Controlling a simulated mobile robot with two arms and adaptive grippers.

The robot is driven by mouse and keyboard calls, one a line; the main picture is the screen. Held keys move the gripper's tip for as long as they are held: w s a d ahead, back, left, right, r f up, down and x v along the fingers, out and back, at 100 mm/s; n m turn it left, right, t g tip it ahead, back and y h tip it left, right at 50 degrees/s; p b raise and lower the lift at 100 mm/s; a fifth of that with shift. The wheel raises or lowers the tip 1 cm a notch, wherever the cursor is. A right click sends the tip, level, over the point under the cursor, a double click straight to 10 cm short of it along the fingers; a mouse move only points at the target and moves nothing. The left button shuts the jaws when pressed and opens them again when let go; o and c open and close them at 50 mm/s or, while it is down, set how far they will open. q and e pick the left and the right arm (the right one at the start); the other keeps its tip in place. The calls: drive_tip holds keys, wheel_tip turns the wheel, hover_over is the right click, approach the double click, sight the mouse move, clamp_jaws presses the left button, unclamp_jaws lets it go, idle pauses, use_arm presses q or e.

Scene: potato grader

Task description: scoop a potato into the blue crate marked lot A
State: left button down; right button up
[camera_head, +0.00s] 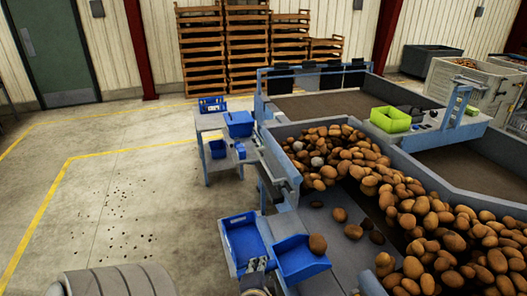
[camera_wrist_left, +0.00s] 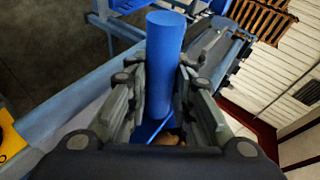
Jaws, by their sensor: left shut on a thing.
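My left gripper (camera_head: 258,266) is at the bottom of the head view. In the left wrist view its fingers (camera_wrist_left: 160,108) are shut on the round blue handle of a scoop (camera_wrist_left: 164,62). The scoop's blue pan (camera_head: 296,262) lies right of the gripper in the head view. A brown potato (camera_head: 317,243) shows at the pan's far right edge; a brown patch also shows below the handle in the wrist view. Whether the potato rests in the pan is unclear. A blue crate (camera_head: 232,262) with a pale label, lettering too small to read, stands just left of the pan. My right gripper is out of view.
A large heap of potatoes (camera_head: 345,155) fills the grader's bin right of the scoop, with a few loose ones (camera_head: 353,231) nearby. More blue bins (camera_head: 238,123) stand on a side table behind. A green crate (camera_head: 390,119) sits farther right.

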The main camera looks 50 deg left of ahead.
use_arm(q)
drive_tip(key=w+a+b, duration=0.2)
drive_tip(key=a+b, duration=0.4)
drive_tip(key=a, duration=4.4)
drive_tip(key=shift+b, duration=0.3)
drive_tip(key=shift+w+a, duration=0.1)
